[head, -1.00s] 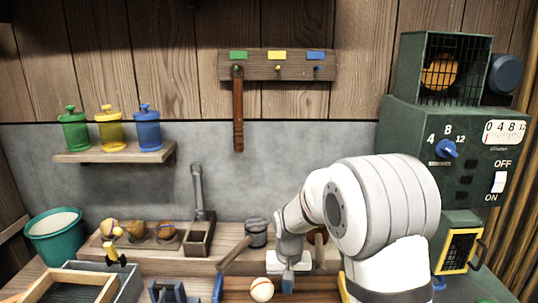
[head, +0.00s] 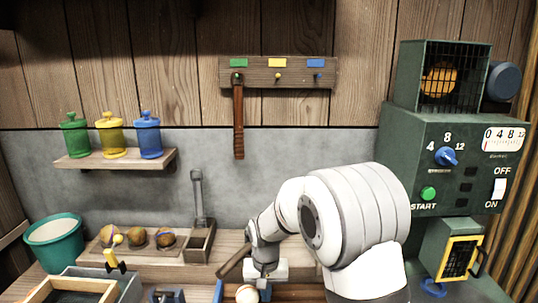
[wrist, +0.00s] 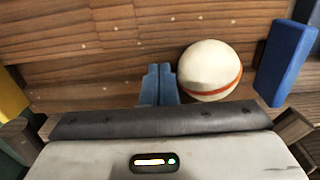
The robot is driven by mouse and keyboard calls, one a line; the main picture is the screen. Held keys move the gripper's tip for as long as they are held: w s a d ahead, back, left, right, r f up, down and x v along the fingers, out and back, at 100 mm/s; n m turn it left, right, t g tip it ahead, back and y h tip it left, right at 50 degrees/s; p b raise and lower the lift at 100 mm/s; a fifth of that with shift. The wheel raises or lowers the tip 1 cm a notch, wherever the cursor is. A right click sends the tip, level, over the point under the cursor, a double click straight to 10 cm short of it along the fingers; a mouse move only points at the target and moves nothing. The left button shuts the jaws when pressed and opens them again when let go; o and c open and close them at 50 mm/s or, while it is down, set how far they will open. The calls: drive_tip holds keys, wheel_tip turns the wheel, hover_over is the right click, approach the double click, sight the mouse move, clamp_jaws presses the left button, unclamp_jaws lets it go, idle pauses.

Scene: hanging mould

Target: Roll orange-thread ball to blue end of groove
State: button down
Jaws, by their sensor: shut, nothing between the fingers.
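The cream ball with an orange thread band (wrist: 208,70) lies in the wooden groove (wrist: 110,40). It sits close to the blue end block (wrist: 285,62), with a small gap showing in the wrist view. My gripper (wrist: 160,84) is shut and empty, its blue fingertips beside the ball on the side away from the blue end. They touch it or nearly so. In the head view the ball (head: 247,294) is cut by the bottom edge, between my fingers and the blue end (head: 218,291).
A yellow end (wrist: 10,97) shows at the far left of the wrist view. A green machine (head: 440,140) stands at the right.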

sight(252, 289)
drive_tip(key=shift+d, duration=0.9)
drive_tip(key=a, duration=0.6)
drive_tip(key=shift+p, duration=0.35)
drive_tip(key=shift+d, duration=0.1)
drive_tip(key=shift+d, duration=0.1)
drive_tip(key=shift+d, duration=1.15)
wheel_tip(252, 289, up, 8)
drive_tip(key=p, duration=0.5)
drive_tip(key=shift+p, duration=0.3)
